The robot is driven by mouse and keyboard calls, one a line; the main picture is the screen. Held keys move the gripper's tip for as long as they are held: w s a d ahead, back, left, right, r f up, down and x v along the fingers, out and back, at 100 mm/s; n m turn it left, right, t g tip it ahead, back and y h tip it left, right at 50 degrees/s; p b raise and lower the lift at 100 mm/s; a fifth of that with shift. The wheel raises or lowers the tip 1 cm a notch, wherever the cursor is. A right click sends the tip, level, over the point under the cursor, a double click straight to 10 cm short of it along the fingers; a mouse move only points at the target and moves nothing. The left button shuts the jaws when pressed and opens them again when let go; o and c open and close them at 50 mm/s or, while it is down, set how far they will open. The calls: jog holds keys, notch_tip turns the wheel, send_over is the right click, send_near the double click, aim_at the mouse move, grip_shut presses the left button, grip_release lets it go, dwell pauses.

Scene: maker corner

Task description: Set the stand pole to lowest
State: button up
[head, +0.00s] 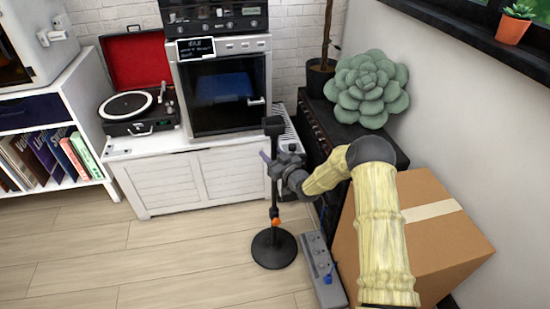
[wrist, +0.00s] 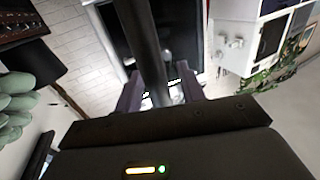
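The stand is a black pole (head: 274,190) on a round black base (head: 274,248), with an orange collar (head: 276,222) low down and a black block on top (head: 273,125). It stands upright on the floor. My gripper (head: 270,160) is at the upper part of the pole, below the top block. In the wrist view the dark pole (wrist: 149,45) runs between the two purplish fingers of my gripper (wrist: 161,92). Light gaps show beside the pole, so the fingers appear open around it. Any contact with the pole is hard to tell.
A grey pedal-like box (head: 322,268) lies right of the base, beside a cardboard box (head: 440,240). A white cabinet (head: 190,180) with a record player (head: 135,105) and an oven-like machine (head: 225,95) stands behind. The floor at left is clear.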

jog(key=p+v, duration=0.2)
jog(key=v, duration=1.5)
jog(key=shift+s, duration=0.2)
jog(key=shift+r, duration=0.1)
